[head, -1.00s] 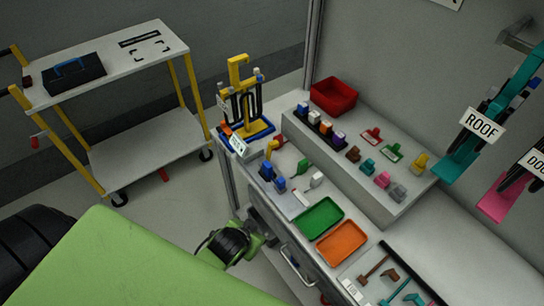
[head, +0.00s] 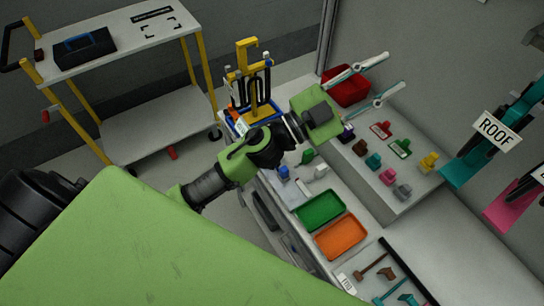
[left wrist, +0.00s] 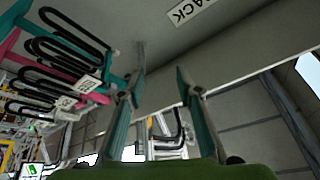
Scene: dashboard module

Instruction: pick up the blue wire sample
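My left gripper (head: 395,70) is open and empty, raised over the back of the bench by the red bin. In the left wrist view its two fingers (left wrist: 160,76) stand apart, with nothing between them up close. A small blue piece (head: 283,171) sits on the lower bench top, just below my left arm in the picture. I cannot tell whether it is the blue wire sample. My arm and gripper hide most of the row of coloured pieces at the left of the raised shelf. A dark piece (head: 346,133) at that row's end still shows. My right gripper is out of view.
A red bin (head: 348,90) stands behind the gripper. A green tray (head: 318,210) and an orange tray (head: 341,238) lie on the lower bench. Coloured clips stand on the raised shelf (head: 382,203). A yellow stand (head: 262,105) is at the bench's left end. Hooks hang at right.

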